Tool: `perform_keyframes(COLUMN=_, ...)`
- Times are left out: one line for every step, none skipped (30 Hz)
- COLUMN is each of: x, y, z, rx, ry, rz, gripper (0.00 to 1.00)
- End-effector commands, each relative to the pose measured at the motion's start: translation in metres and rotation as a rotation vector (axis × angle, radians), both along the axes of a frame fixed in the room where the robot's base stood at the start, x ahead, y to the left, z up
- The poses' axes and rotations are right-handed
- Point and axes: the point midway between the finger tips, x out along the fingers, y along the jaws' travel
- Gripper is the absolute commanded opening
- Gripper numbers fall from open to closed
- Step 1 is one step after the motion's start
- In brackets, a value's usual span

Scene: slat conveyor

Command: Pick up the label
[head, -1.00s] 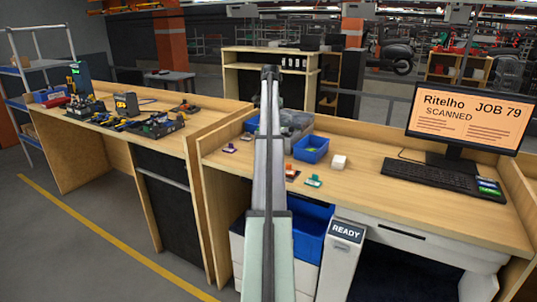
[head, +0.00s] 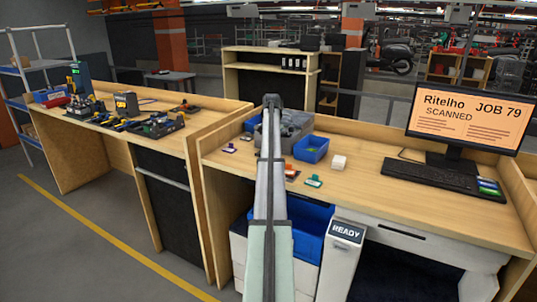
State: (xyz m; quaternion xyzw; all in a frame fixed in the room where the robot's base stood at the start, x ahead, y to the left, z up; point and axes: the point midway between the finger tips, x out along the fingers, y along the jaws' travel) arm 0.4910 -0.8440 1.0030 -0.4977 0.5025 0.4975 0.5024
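I cannot make out a label with certainty. A white machine (head: 341,262) with a dark READY panel (head: 346,232) stands at the front of the right desk, and no label can be told on it. A small white block (head: 339,161) lies on the desk top; I cannot tell what it is. My arm rises through the middle of the picture and stands in front of the desk. No gripper fingers can be made out; they may be hidden behind the arm.
The desk (head: 400,215) holds a blue bin (head: 311,149), a grey bin with dark grey contents (head: 290,128), small coloured parts, a keyboard (head: 430,177) and a monitor (head: 466,116) reading SCANNED. A blue tote (head: 309,232) sits below the desk's front. The left bench (head: 150,105) carries several gadgets.

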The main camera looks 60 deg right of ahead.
Motion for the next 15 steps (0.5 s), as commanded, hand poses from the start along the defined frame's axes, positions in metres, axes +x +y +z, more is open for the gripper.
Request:
perform_keyframes(x=-0.0002, y=0.0005, z=-0.0050, rx=0.001, ry=0.000, rz=0.000, gripper=0.35)
perform_keyframes(x=-0.0001, y=0.0004, z=-0.0066, rx=0.001, ry=0.000, rz=0.000, gripper=0.35)
perform_keyframes(x=0.0000, y=0.0002, z=-0.0076, rx=0.001, ry=0.000, rz=0.000, gripper=0.35)
perform_keyframes(x=0.0000, y=0.0001, z=-0.0078, rx=0.000, ry=0.000, rz=0.000, gripper=0.35)
perform_keyframes(x=0.0001, y=0.0000, z=-0.0077, rx=0.000, ry=0.000, rz=0.000, gripper=0.35)
perform_keyframes(x=0.0001, y=0.0000, z=-0.0075, rx=0.000, ry=0.000, rz=0.000, gripper=0.35)
perform_keyframes(x=0.0001, y=0.0000, z=-0.0074, rx=0.000, ry=0.000, rz=0.000, gripper=0.35)
perform_keyframes(x=0.0001, y=0.0000, z=-0.0073, rx=0.000, ry=0.000, rz=0.000, gripper=0.35)
perform_keyframes(x=0.0001, y=0.0000, z=-0.0073, rx=0.000, ry=0.000, rz=0.000, gripper=0.34)
perform_keyframes(x=0.0001, y=0.0000, z=-0.0072, rx=0.000, ry=0.000, rz=0.000, gripper=0.31)
perform_keyframes(x=0.0001, y=0.0000, z=-0.0072, rx=0.000, ry=0.000, rz=0.000, gripper=0.28)
perform_keyframes(x=0.0001, y=-0.0001, z=-0.0072, rx=0.000, ry=0.000, rz=0.000, gripper=0.25)
perform_keyframes(x=0.0001, y=-0.0001, z=-0.0071, rx=0.000, ry=0.000, rz=0.000, gripper=0.22)
perform_keyframes(x=0.0001, y=-0.0001, z=-0.0071, rx=0.000, ry=0.000, rz=0.000, gripper=0.19)
perform_keyframes(x=0.0001, y=-0.0001, z=-0.0071, rx=0.000, ry=0.000, rz=0.000, gripper=0.15)
